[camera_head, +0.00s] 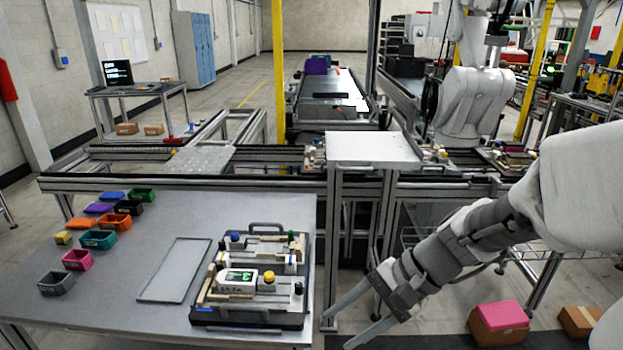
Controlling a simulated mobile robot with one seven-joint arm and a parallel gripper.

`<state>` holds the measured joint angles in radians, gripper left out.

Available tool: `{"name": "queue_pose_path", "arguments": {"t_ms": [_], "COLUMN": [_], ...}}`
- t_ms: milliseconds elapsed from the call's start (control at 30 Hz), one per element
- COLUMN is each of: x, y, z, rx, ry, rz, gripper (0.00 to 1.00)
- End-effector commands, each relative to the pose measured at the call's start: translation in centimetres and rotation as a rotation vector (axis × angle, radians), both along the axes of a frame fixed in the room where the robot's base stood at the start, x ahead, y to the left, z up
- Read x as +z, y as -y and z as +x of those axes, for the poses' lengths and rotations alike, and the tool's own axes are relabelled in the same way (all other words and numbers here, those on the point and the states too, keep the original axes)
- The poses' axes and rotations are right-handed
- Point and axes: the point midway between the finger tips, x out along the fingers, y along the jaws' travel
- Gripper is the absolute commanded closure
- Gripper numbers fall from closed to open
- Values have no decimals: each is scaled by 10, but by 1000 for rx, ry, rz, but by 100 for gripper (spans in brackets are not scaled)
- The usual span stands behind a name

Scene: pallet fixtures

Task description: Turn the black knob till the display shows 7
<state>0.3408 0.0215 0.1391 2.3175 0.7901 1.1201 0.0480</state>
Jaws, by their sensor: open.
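The pallet fixture (207,318) lies on the grey table. It carries a small white box with a dark display (238,276) that shows a green figure, too small to read surely. A black knob (298,288) stands at the fixture's right side, right of a yellow knob (268,276). My gripper (334,334) is open and empty, its two long fingers pointing down and left. In the picture it lies to the right of and below the fixture, apart from the black knob.
The table (130,285) also holds a flat grey tray (175,270) and several coloured bins on the left. A blue knob (235,237) and a black handle (265,226) rise at the fixture's back. A white stand (372,149) is behind it to the right.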

Motion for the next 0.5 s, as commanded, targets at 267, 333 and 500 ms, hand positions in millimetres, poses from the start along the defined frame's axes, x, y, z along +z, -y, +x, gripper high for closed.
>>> {"name": "queue_pose_path", "arguments": {"t_ms": [267, 333, 500], "x": [-76, -92, -133], "y": [4, 9, 32], "z": [51, 65, 101], "rx": [-317, -403, -610], "ry": [-262, -318, -435], "rz": [377, 475, 718], "gripper": [44, 44, 44]}}
